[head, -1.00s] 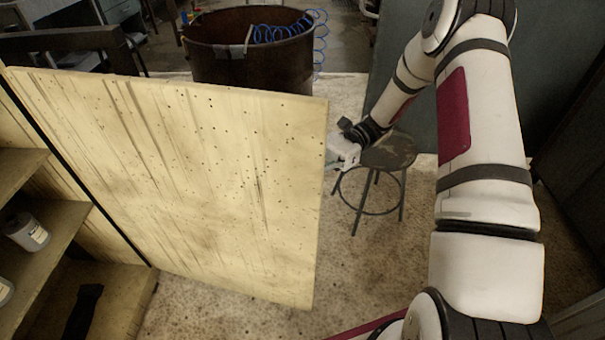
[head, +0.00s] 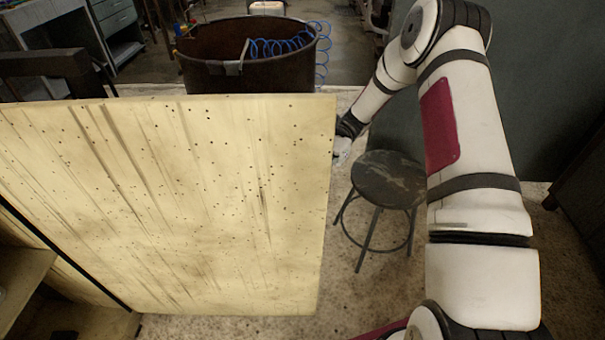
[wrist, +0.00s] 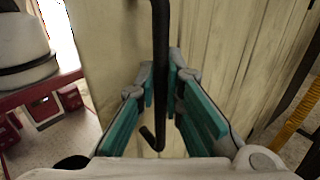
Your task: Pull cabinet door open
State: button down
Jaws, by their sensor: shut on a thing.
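The cabinet door (head: 180,200) is a pale, worn wooden panel that stands swung well out from the cabinet (head: 25,285) at the left. My gripper (head: 341,150) is at the door's right edge in the head view, partly hidden behind it. In the wrist view, a dark bar handle (wrist: 160,60) runs between the teal fingers of my gripper (wrist: 163,105), which are shut on it. The handle's lower end is bent like a hook. The door face (wrist: 225,50) fills the background behind it.
A round stool (head: 388,180) stands to the right of the door, close to my arm. A rusty barrel (head: 250,60) with a coiled blue hose (head: 285,42) stands behind the door. Cabinet shelves (head: 20,275) show at lower left. Bare floor lies around the stool.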

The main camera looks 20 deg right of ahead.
jog(key=shift+d, duration=0.15)
jog(key=c, duration=1.7)
grip_release()
jog(key=shift+v, duration=5.95)
